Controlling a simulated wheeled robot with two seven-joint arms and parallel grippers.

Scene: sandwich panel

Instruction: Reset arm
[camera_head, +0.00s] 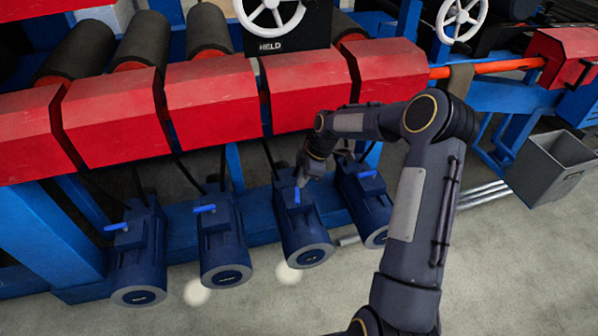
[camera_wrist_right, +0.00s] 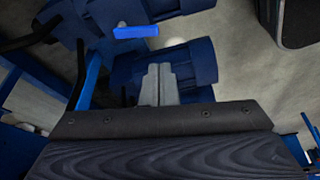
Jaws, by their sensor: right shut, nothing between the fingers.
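My right arm reaches in from the lower right in the head view. Its gripper (camera_head: 301,179) is at the top of the third blue motor (camera_head: 300,225) from the left, close to that motor's bright blue lever (camera_head: 297,196). In the right wrist view the gripper's fingers (camera_wrist_right: 159,84) are together, with nothing between them. A blue motor (camera_wrist_right: 195,65) lies beyond the fingers, and a bright blue lever (camera_wrist_right: 136,32) shows above them. I cannot tell whether the fingers touch the motor. My left gripper is not in view.
Other blue motors (camera_head: 137,255) with levers stand in the same row, under red housings (camera_head: 210,95). White handwheels (camera_head: 268,12) are at the top. A grey bin (camera_head: 552,167) stands on the right. The floor in front is clear.

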